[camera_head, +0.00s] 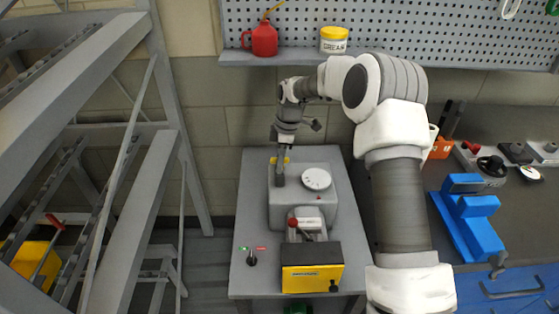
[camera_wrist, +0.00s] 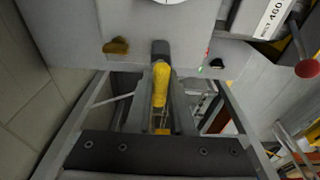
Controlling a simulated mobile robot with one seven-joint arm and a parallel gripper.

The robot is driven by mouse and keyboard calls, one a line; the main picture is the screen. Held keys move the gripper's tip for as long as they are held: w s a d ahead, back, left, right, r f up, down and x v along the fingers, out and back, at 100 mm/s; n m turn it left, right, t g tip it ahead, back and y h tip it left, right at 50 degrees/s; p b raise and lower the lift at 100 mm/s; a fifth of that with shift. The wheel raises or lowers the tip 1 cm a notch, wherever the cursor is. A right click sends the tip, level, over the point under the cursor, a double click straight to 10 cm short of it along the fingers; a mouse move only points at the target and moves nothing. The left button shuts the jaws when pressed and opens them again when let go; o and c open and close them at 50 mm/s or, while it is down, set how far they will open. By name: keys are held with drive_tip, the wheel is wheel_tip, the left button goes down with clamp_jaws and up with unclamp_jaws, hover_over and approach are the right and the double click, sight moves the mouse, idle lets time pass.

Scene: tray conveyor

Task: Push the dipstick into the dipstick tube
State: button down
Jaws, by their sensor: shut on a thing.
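My gripper (camera_head: 280,178) reaches down at the far left part of the grey machine housing (camera_head: 322,212). In the wrist view my gripper (camera_wrist: 160,72) is shut on a yellow handle (camera_wrist: 160,88), which I take to be the dipstick. The dipstick's lower end is hidden behind the fingers and handle. I cannot make out the dipstick tube, nor whether the dipstick is in it. A brownish-yellow fitting (camera_wrist: 117,46) sits on the housing, to the left of the gripper and apart from it.
A white dial (camera_head: 316,179) is on the housing top. A red-knobbed lever (camera_head: 293,223) and a yellow box (camera_head: 312,278) stand at the front of the grey bench (camera_head: 248,204). A shelf (camera_head: 290,57) holds a red oil can (camera_head: 263,40) and a grease tub (camera_head: 334,40).

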drive_tip(key=shift+f, duration=0.45)
drive_tip(key=c, duration=0.7)
unclamp_jaws()
wheel_tip(320, 180, up, 17)
drive_tip(key=d+p, duration=0.1)
drive_tip(key=d, duration=0.1)
drive_tip(key=shift+d+r, duration=0.15)
drive_tip(key=shift+d, duration=0.15)
